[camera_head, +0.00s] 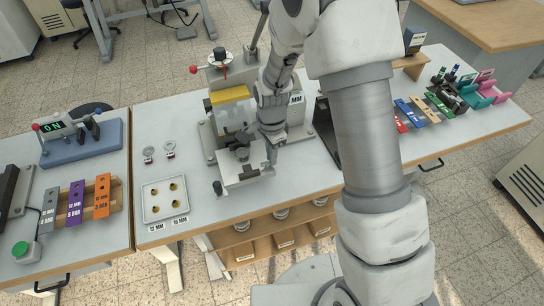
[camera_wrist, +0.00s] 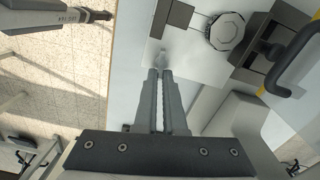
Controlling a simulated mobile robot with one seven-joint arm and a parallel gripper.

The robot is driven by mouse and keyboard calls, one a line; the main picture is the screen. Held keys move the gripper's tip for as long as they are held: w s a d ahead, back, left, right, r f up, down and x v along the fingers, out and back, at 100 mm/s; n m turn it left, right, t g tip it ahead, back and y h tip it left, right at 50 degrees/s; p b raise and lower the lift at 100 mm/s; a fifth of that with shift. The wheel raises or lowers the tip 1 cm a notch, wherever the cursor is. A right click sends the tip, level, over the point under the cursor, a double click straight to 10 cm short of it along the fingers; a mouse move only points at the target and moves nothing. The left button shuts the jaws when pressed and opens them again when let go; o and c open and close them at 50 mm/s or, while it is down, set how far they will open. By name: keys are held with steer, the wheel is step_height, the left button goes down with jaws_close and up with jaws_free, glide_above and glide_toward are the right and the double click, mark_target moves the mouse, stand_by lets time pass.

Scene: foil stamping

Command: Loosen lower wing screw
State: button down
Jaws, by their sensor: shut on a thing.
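The foil stamping press (camera_head: 228,112) stands on the middle table, with a yellow bar on its head and a pale plate at its base. My gripper (camera_head: 271,150) is lowered at the right side of its base. In the wrist view, my gripper (camera_wrist: 159,74) has its two fingers almost together. A small silver piece, which looks like the lower wing screw (camera_wrist: 162,58), shows right at the fingertips, and the fingers are shut on it. Its far end lies over the pale plate. In the head view the screw is hidden by my gripper.
Coloured blocks stand at both sides. In the wrist view, a round pale disc (camera_wrist: 226,32) and a dark curved handle (camera_wrist: 293,62) are close to the right of my fingers.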

steer(key=n, duration=0.1)
steer(key=n+b, duration=0.1)
steer(key=n, duration=0.2)
steer(key=shift+w+a+f+n+b, duration=0.1)
steer(key=shift+w+a+n+b, duration=0.15)
steer(key=shift+a+n+b, duration=0.1)
steer(key=n, duration=0.1)
steer(key=n+b, duration=0.1)
steer(key=n, duration=0.3)
steer(key=shift+w+a+b, duration=0.1)
steer(key=shift+a+b, duration=0.15)
steer(key=shift+b, duration=0.05)
steer(key=n, duration=0.6)
steer(key=shift+a+b, duration=0.35)
steer(key=n, duration=0.5)
steer(key=shift+s+a, duration=0.2)
steer(key=shift+a, duration=0.05)
steer(key=c, duration=1)
jaws_free()
